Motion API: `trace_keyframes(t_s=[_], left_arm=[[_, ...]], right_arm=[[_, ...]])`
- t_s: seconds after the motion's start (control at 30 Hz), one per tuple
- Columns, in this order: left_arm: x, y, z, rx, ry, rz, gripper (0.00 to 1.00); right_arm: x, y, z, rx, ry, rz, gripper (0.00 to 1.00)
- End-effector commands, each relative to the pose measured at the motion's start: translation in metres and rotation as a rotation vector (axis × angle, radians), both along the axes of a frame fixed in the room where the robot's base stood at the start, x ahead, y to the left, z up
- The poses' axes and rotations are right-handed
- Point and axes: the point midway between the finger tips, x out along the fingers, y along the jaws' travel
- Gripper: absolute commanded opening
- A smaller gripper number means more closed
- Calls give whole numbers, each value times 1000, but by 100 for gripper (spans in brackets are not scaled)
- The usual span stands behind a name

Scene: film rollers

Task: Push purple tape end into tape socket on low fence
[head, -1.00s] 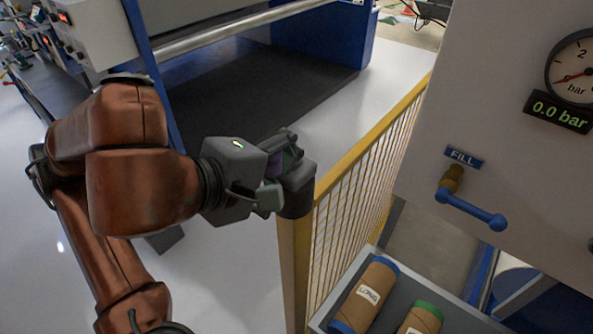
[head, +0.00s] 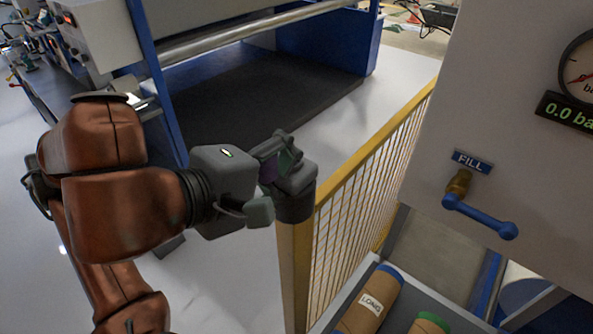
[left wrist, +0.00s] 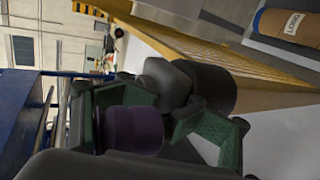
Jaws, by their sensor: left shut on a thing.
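My left gripper (head: 283,160) is at the top of the near post of the yellow low fence (head: 350,170). In the left wrist view its green-lined fingers (left wrist: 165,125) are shut on the purple tape end (left wrist: 133,130), a dark purple rounded piece. A dark grey block with a round body, which looks like the tape socket (head: 295,205), caps the fence post. In the left wrist view the socket (left wrist: 205,85) is right beside the purple piece. Whether the tape end is inside it, I cannot tell. My right gripper is out of view.
A grey panel with a blue FILL handle (head: 480,215) and a gauge stands at the right. Cardboard rollers (head: 372,300) lie on a tray below it. A blue-framed machine with a dark mat (head: 260,110) is behind the fence. White floor is open at the left.

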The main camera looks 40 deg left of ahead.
Motion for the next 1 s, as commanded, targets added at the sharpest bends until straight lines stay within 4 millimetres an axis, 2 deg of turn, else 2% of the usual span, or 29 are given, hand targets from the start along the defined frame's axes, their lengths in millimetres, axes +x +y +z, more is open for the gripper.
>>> trace_keyframes(t_s=[0.03,0.27,1.0], left_arm=[[-1,0,-13,15,29,-1,0],[0,0,-13,15,28,-2,0],[21,-3,-13,15,-1,-4,0]], right_arm=[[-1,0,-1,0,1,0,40],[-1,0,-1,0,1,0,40],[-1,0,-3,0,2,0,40]])
